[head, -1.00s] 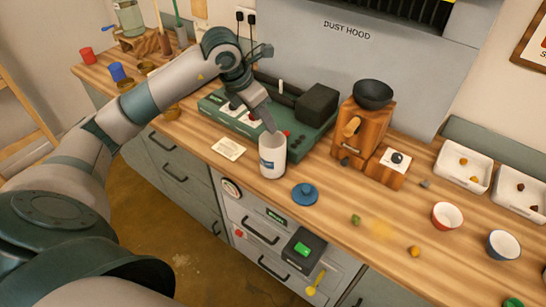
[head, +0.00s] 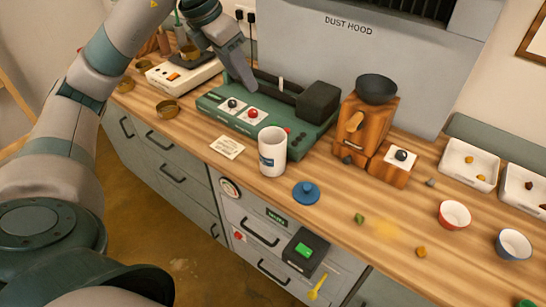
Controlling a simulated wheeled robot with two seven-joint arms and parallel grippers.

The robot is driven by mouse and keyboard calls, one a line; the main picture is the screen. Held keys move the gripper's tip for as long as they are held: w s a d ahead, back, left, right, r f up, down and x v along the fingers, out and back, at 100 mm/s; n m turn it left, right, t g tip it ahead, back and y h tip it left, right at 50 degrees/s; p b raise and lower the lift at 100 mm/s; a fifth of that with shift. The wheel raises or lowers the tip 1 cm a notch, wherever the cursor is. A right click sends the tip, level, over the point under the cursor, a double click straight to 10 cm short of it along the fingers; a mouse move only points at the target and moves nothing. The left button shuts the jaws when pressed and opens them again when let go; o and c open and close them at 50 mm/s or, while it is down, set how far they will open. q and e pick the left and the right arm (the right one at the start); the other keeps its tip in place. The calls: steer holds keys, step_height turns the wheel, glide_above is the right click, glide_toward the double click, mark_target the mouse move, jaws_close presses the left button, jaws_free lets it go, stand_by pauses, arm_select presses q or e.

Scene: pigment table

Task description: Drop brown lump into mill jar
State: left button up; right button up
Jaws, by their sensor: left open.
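The white mill jar (head: 272,158) stands upright and open on the wooden table, in front of the green roller machine (head: 262,120). Its blue lid (head: 306,192) lies on the table to its right. My left gripper (head: 249,84) is open over the back of the green machine, above and behind the jar and apart from it. I see nothing between its fingers. A dark brown lump (head: 529,185) lies in the white tray at the far right edge. The bottom of the jar is hidden, so I cannot tell what is in it.
A wooden grinder (head: 362,125) with a dark bowl stands right of the green machine. A green lump (head: 360,218) and an orange lump (head: 421,252) lie on the table. A red bowl (head: 454,215) and a blue bowl (head: 513,244) stand at the right.

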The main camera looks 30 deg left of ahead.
arm_select(q)
steer(key=shift+v, duration=1.5)
